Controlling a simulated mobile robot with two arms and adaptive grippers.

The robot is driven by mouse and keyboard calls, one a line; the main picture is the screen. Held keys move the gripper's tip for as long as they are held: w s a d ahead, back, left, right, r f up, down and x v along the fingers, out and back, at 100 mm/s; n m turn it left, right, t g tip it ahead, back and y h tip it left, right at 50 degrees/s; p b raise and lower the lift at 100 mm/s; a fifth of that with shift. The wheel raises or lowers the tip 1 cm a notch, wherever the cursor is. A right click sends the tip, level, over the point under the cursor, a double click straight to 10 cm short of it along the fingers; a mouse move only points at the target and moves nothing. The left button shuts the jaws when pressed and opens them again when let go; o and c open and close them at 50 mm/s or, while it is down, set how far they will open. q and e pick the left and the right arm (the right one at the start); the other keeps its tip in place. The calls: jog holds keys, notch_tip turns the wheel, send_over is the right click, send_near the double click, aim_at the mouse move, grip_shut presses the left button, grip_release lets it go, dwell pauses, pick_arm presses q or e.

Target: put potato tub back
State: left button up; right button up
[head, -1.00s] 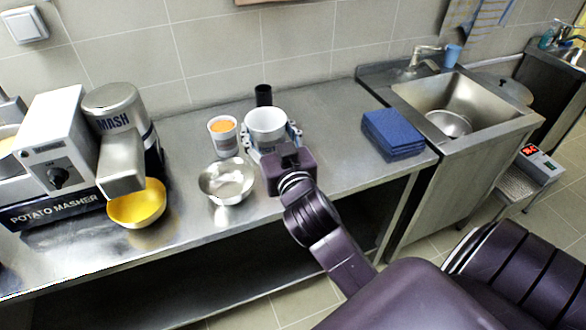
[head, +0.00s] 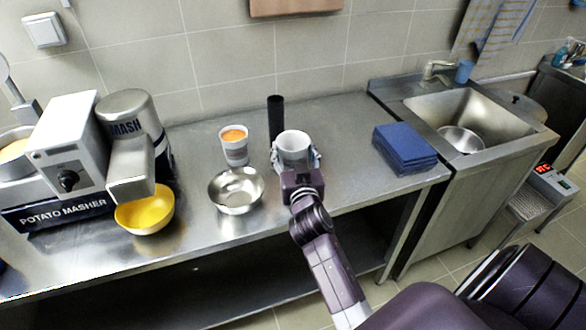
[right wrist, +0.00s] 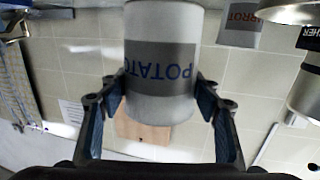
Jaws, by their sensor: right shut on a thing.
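The potato tub (head: 293,147) is white and stands upright at the middle of the steel counter. In the right wrist view the tub (right wrist: 162,70) shows a grey band with POTATO upside down, because that view is inverted. My right gripper (head: 296,160) is shut on the tub, with one finger on each side; the fingers (right wrist: 158,98) also show in the right wrist view. The tub's base is hidden by my gripper in the head view, so I cannot tell whether it touches the counter. My left gripper is not in view.
A tub with orange content (head: 234,148) stands left of the potato tub. A black cylinder (head: 276,119) stands behind it. A steel bowl (head: 236,190), yellow bowl (head: 146,212) and potato masher (head: 70,165) are further left. Blue cloths (head: 405,150) lie right, before the sink (head: 470,110).

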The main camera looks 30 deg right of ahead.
jog(key=shift+f+b, duration=0.6)
jog(key=shift+f, duration=2.55)
jog(key=shift+f, duration=0.2)
jog(key=o, duration=1.6)
jog(key=shift+r, duration=0.1)
